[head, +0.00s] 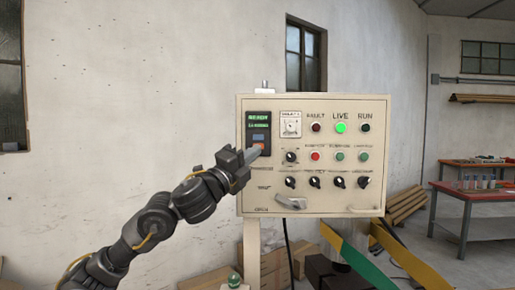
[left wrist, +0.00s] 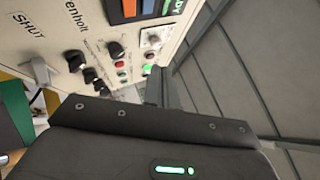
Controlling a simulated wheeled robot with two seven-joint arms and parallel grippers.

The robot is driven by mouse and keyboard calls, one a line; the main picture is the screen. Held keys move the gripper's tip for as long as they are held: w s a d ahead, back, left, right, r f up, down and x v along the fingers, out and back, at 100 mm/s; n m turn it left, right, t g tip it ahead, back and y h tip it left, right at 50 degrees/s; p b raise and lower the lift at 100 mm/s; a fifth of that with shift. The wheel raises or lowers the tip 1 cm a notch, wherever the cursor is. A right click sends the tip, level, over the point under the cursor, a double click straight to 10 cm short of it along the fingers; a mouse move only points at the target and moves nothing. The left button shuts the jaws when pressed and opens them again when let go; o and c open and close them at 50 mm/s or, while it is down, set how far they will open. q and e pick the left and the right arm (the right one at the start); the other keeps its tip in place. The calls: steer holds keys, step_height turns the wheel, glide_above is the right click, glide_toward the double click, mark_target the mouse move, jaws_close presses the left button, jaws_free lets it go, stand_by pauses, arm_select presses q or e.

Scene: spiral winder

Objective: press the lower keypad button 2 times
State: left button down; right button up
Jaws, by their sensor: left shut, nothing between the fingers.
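The keypad (head: 258,128) is a dark unit at the upper left of the cream control panel, with a lit green display on top. Below the display are a grey-blue patch and an orange button (head: 258,146). In the left wrist view, the keypad is cut off at the top edge, with an orange patch (left wrist: 148,6) and a blue patch (left wrist: 129,8) showing. My left gripper (head: 253,153) is shut and empty, its tips just under the orange button in the head view. They hide the keypad's lower end. I cannot tell if they touch it.
The control panel (head: 330,203) carries several lamps, knobs and a handle (head: 291,202). The LIVE lamp (head: 340,127) glows green. Yellow and green rails (head: 350,255) and boxes stand below. A red-topped workbench (head: 475,190) is at the right.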

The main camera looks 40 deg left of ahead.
arm_select(q)
steer(key=w+a, duration=0.4)
steer(key=w, duration=0.2)
steer(key=shift+a, duration=0.35)
steer(key=shift+w+a, duration=0.1)
steer(key=shift+w, duration=0.15)
stand_by(1.7)
steer(key=shift+w+a, duration=0.15)
steer(key=shift+w, duration=0.05)
steer(key=shift+w+a+p, duration=0.25)
steer(key=shift+w+p, duration=0.05)
stand_by(0.9)
steer(key=shift+s+d, duration=0.45)
steer(key=shift+s, duration=0.2)
stand_by(0.3)
